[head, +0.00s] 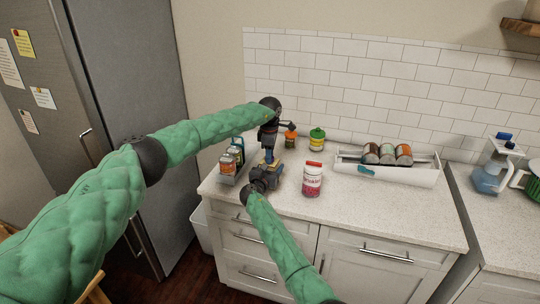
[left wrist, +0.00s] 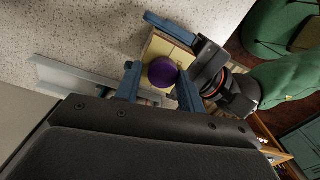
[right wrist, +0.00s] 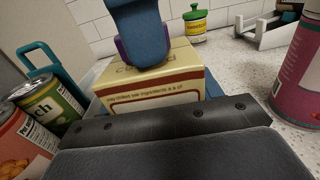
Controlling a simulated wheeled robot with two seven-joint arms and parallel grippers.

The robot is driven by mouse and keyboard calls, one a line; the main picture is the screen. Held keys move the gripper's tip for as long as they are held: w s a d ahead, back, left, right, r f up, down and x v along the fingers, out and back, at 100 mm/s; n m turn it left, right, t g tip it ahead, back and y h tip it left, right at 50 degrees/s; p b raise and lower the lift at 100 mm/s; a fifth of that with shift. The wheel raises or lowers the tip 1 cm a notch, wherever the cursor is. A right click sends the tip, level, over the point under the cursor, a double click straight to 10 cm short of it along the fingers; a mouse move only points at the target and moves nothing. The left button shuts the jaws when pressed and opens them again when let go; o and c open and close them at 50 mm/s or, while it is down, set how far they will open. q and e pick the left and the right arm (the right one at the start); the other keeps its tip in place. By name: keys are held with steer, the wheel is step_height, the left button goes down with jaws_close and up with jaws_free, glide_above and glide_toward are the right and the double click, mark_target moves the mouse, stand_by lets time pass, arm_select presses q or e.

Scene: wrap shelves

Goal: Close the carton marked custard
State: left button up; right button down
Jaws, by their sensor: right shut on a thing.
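The custard carton (right wrist: 155,78) is a cream box with red print, upright on the counter; it shows small in the head view (head: 273,164). A round purple cap (left wrist: 162,72) sits on its top. My right gripper (head: 266,174) is shut on the carton, with one blue finger on each side of it in the right wrist view. My left gripper (left wrist: 158,88) points down from above, open, its two blue fingers apart on either side of the cap. In the right wrist view a left finger hides much of the cap. Whether the fingers touch it I cannot tell.
A pink-and-white jar (head: 312,181) stands close on the right. Two small jars, one green-lidded (head: 317,139), stand behind. A white bin (head: 388,174) holds several cans. The front right counter is clear.

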arm_select(q)
steer(key=shift+o, duration=1.1)
steer(key=shift+s, duration=0.1)
steer(key=shift+r, duration=2.25)
steer(key=shift+c, duration=0.4)
